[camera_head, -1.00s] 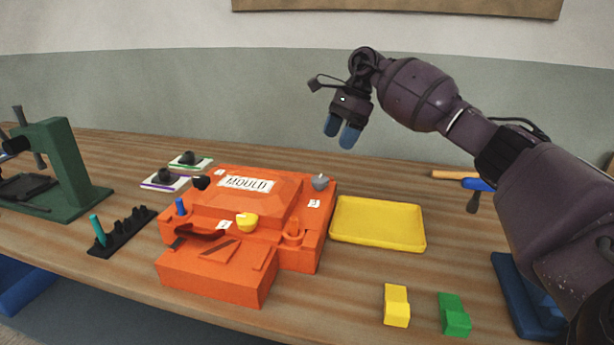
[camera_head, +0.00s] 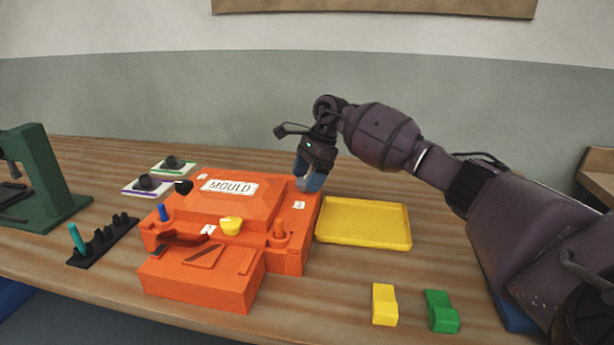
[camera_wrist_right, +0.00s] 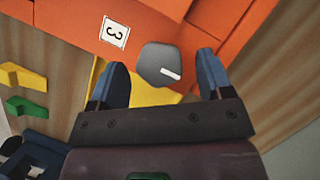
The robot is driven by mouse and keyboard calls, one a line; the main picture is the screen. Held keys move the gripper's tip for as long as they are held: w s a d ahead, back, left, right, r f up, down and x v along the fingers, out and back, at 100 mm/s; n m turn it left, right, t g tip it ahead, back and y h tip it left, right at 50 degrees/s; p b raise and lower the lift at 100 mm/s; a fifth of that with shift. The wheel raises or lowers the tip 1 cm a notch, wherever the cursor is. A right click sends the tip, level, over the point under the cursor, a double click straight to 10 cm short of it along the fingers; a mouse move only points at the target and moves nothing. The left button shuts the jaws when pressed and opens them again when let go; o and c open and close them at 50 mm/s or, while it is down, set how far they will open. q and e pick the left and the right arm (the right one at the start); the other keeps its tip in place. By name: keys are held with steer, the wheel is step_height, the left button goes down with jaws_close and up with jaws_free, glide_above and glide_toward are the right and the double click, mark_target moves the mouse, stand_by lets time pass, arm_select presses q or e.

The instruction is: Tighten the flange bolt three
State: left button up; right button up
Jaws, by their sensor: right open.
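The orange mould (camera_head: 232,208) sits on the wooden bench. My right gripper (camera_head: 309,182) points down over its back right corner. In the right wrist view the grey bolt knob (camera_wrist_right: 158,62), with a white mark on it, lies between the blue fingertips of my open right gripper (camera_wrist_right: 162,72), with a gap on each side. A tag reading 3 (camera_wrist_right: 115,31) is beside that knob; the tag (camera_head: 299,205) also shows in the head view. A yellow knob (camera_head: 231,226) and a black knob (camera_head: 184,187) are also on the mould. My left gripper is out of view.
A yellow tray (camera_head: 365,222) lies right of the mould. A yellow block (camera_head: 384,305) and a green block (camera_head: 441,311) are at the front. A black rack (camera_head: 103,243) with a teal peg and a green press (camera_head: 40,185) stand at the left.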

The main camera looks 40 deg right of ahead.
steer(key=c, duration=0.9)
steer(key=shift+r, duration=0.1)
